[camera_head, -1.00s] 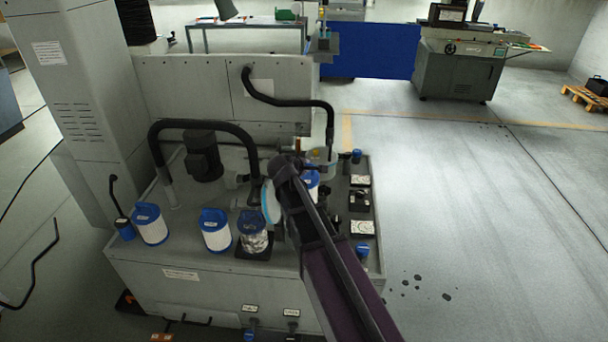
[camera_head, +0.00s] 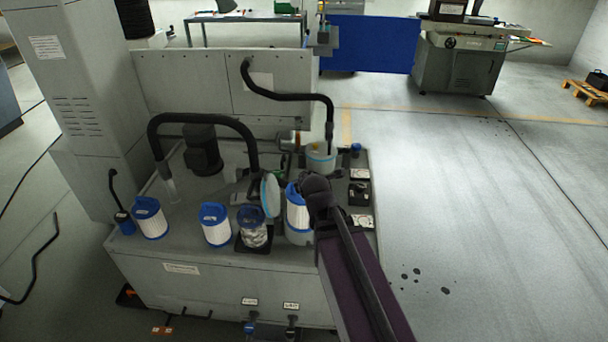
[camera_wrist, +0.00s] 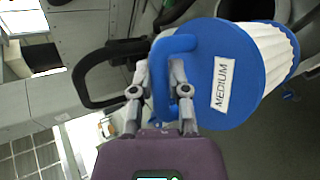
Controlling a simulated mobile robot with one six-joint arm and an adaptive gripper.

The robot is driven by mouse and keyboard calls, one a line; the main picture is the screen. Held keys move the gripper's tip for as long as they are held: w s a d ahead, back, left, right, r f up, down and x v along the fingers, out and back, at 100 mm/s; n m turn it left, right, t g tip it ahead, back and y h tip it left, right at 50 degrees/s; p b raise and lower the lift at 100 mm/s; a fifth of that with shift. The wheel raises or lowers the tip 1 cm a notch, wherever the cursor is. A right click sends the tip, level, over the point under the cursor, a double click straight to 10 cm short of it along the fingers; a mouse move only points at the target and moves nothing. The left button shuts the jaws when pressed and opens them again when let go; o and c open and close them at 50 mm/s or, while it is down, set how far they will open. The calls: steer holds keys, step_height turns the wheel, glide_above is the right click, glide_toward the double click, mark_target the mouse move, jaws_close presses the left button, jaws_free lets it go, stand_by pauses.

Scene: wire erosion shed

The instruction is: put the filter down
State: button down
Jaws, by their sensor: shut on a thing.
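The held filter, a white pleated cylinder with a blue cap, shows in the head view (camera_head: 297,210) just left of my arm. In the wrist view the filter (camera_wrist: 243,70) carries a label reading MEDIUM. My gripper (camera_wrist: 163,98) is shut on the blue handle of its cap. In the head view my arm hides the gripper. The filter stands roughly upright above a pale round housing (camera_head: 299,237). I cannot tell whether it touches or enters it.
Two blue-capped white filters (camera_head: 150,220) (camera_head: 216,226) stand on the grey tank top (camera_head: 190,245). A clear, blue-rimmed pot (camera_head: 253,234) stands on a dark square. A pale blue disc (camera_head: 270,195) is tilted beside the held filter. Black hoses (camera_head: 205,118) arch behind.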

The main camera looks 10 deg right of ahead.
steer(key=shift+s+r+n+y, duration=0.1)
steer(key=shift+s+n+y, duration=0.2)
steer(key=shift+s, duration=0.3)
steer(key=shift+d, duration=0.1)
